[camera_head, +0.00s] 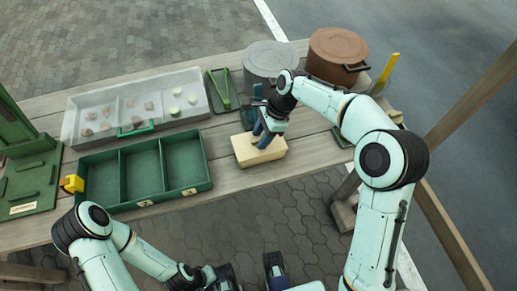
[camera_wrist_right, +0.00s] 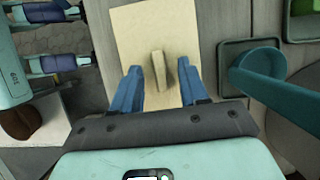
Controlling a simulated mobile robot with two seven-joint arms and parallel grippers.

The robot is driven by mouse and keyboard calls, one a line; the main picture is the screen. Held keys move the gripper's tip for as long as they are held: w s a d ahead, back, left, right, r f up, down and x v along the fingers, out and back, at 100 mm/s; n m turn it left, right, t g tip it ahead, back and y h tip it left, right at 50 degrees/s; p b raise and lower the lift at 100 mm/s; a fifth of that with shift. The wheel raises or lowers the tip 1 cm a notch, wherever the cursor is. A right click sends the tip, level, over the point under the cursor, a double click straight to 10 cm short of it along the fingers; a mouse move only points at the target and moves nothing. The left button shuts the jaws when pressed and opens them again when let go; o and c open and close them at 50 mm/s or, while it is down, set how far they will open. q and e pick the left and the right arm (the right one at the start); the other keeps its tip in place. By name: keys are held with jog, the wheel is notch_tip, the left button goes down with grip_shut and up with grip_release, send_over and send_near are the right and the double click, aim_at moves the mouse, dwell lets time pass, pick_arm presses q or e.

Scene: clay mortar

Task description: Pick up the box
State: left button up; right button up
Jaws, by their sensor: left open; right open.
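The box is a pale cream block (camera_head: 262,157) lying on the wooden table near its front edge. In the right wrist view the box (camera_wrist_right: 138,28) shows a short raised handle (camera_wrist_right: 158,68) on its top. My right gripper (camera_head: 264,137) is directly over the box, pointing down. In the right wrist view its blue fingers (camera_wrist_right: 159,74) are open on either side of the handle, with gaps visible. Whether the fingertips touch the box top is unclear.
A green divided tray (camera_head: 145,205) and a pale tray (camera_head: 68,125) with several small lumps stand left of the box. A grey pot (camera_head: 268,58) and a brown pot (camera_head: 338,45) stand behind it. A green holder (camera_head: 221,91) lies behind left.

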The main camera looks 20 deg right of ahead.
grip_shut()
